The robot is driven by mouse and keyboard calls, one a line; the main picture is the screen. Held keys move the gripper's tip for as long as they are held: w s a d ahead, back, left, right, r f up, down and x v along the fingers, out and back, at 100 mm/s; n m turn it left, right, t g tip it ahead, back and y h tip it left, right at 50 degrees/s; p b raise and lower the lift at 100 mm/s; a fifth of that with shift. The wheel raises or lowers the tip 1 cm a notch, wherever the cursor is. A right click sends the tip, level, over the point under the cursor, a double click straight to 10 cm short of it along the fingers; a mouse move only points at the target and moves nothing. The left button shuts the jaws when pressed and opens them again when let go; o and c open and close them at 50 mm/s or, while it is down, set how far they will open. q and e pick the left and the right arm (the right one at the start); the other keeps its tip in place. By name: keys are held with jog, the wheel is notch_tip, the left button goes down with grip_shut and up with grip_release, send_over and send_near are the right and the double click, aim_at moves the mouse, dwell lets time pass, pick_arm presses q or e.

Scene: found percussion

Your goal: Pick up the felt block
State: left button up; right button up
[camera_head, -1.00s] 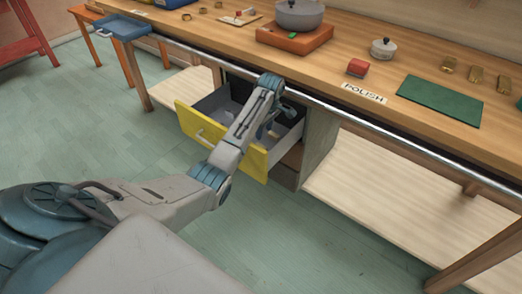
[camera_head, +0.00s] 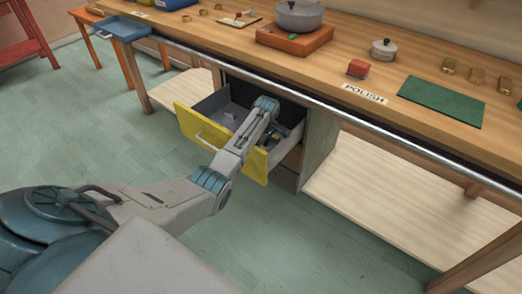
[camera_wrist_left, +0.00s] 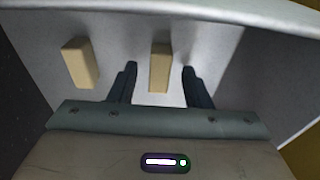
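Two tan blocks stand in the pale drawer in the left wrist view: one (camera_wrist_left: 160,66) lies between my fingers and the other (camera_wrist_left: 80,62) is to its left. I cannot tell from their look whether either is the felt block. My left gripper (camera_wrist_left: 159,70) is open, with a dark finger on each side of the nearer block and gaps visible. In the head view my left arm reaches down into the open yellow-fronted drawer (camera_head: 196,127), and its wrist hides part of the inside. My right gripper is not in view.
The bench (camera_head: 350,45) with its metal front rail (camera_head: 350,118) is above the drawer. A lower shelf (camera_head: 390,200) is clear.

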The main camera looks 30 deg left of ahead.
pick_arm(q)
grip_shut()
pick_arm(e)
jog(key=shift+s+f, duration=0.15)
pick_arm(q)
jog(key=shift+r, duration=0.1)
